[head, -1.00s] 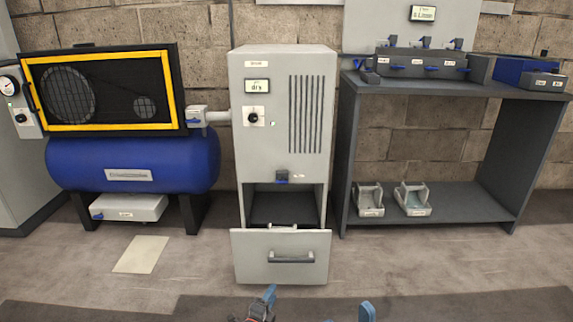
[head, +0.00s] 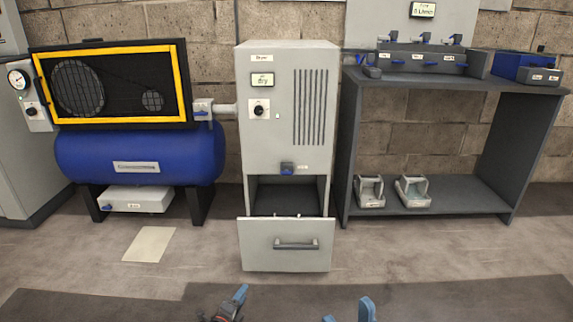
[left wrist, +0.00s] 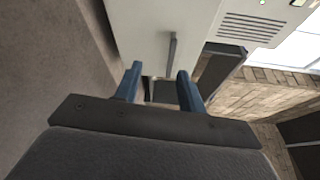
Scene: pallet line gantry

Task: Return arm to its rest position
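My left gripper (head: 236,297) shows at the bottom of the head view, low in front of the dryer cabinet (head: 285,110). In the left wrist view its two blue fingers (left wrist: 158,82) are spread with nothing between them. The cabinet's drawer (head: 260,245) is pulled out, and its handle (head: 297,244) shows beyond the fingertips in the left wrist view (left wrist: 172,50). The gripper is apart from the handle. My right gripper (head: 348,312) is at the bottom edge, with two blue fingertips apart; the rest is cut off.
A blue compressor tank (head: 90,160) with a yellow-framed guard (head: 185,85) stands on the left. A dark bench (head: 455,88) with valves and two grey holders on its lower shelf (head: 460,195) stands on the right. The floor in front is clear except for a pale sheet (head: 149,244).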

